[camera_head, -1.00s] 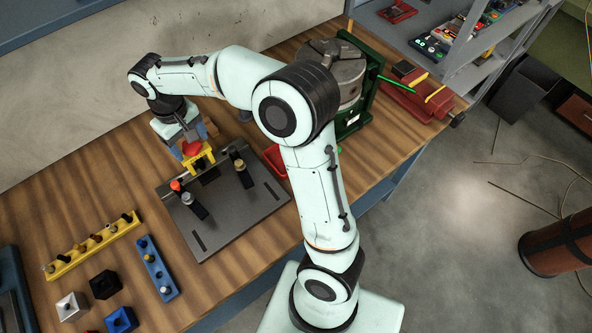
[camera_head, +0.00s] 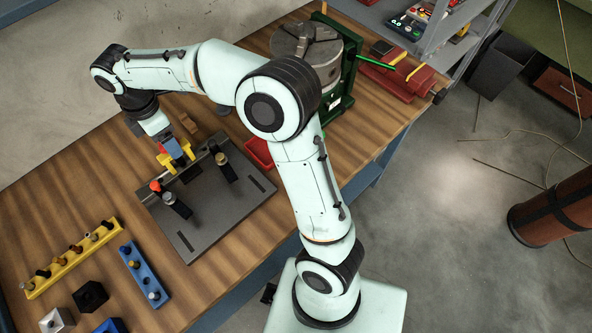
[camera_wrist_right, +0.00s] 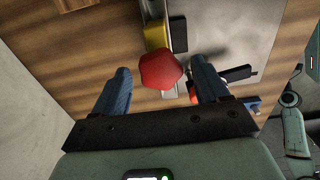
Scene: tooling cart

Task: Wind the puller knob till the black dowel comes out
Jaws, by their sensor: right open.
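The red puller knob (camera_wrist_right: 161,70) sits between the two blue fingers of my right gripper (camera_wrist_right: 161,76) in the right wrist view, with gaps on both sides. The fingers are open around it. In the head view my right gripper (camera_head: 172,147) is over the yellow puller (camera_head: 181,164), and its fingers hide most of the knob. The yellow puller body (camera_wrist_right: 156,35) also shows beyond the knob in the wrist view. The puller stands at the back edge of the dark fixture plate (camera_head: 212,216). I cannot make out the black dowel at the puller. My left gripper is out of view.
A yellow rack (camera_head: 75,259) and a blue rack (camera_head: 144,274) hold pegs at the left front. A red tray (camera_head: 257,152) and a green-framed chuck (camera_head: 315,55) are to the right.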

